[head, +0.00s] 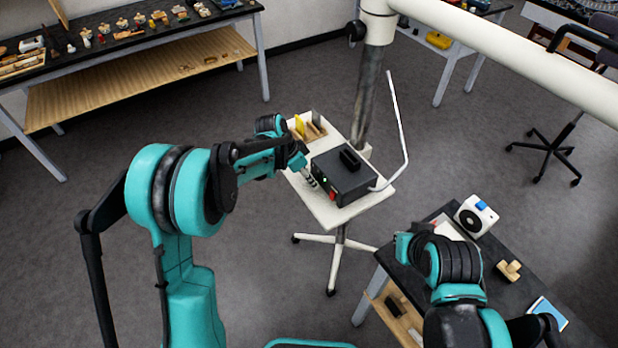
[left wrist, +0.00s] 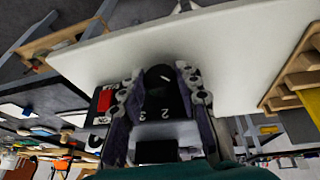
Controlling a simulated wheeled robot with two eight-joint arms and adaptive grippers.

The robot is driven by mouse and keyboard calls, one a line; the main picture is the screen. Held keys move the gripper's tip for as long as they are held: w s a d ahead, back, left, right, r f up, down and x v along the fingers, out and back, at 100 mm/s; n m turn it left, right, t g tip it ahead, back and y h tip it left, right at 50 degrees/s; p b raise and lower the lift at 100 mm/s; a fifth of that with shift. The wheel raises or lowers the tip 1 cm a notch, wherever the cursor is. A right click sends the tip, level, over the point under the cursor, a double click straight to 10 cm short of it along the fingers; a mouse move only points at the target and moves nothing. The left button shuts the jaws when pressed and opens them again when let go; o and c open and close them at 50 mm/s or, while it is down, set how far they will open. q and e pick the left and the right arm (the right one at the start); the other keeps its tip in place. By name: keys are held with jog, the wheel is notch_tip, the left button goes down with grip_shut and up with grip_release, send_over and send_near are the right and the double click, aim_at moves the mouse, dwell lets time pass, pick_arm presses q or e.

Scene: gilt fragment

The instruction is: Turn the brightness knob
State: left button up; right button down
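A black box (head: 345,172) with a red switch on its front stands on a small white stand table. In the left wrist view, its dark front (left wrist: 165,103) carries white digits, and a round black knob (left wrist: 158,75) shows between my fingers. My left gripper (head: 310,180) is at the front left of the box. In the left wrist view, its two fingers (left wrist: 158,80) are apart, one on each side of the knob; I see no clear contact. In the head view the knob is hidden or too small to tell. My right arm is at the lower right; its fingers do not show.
The white stand table (head: 372,199) also holds a wooden rack (head: 312,131) behind the box. A pale bent lamp arm rises at the right of the box. A dark bench (head: 520,290) with a white device (head: 476,216) is at the lower right. Floor is clear at left.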

pick_arm(q)
jog(key=shift+s+d+f+m+t+y+b, duration=0.15)
jog(key=shift+s+t+y+b, duration=0.1)
jog(key=shift+t+y, duration=0.25)
jog(key=shift+s+d+m+t+y+b, duration=0.1)
jog(key=shift+m+t+y+b, duration=0.1)
jog(key=shift+t+y, duration=0.3)
jog(key=shift+c, duration=0.3)
jog(key=shift+t+y+b, duration=0.4)
jog(key=shift+t+b, duration=0.1)
jog(key=shift+t, duration=0.5)
jog(key=shift+m, duration=0.25)
jog(key=o, duration=1.2)
jog(key=shift+c, duration=0.2)
jog(key=shift+r, duration=0.2)
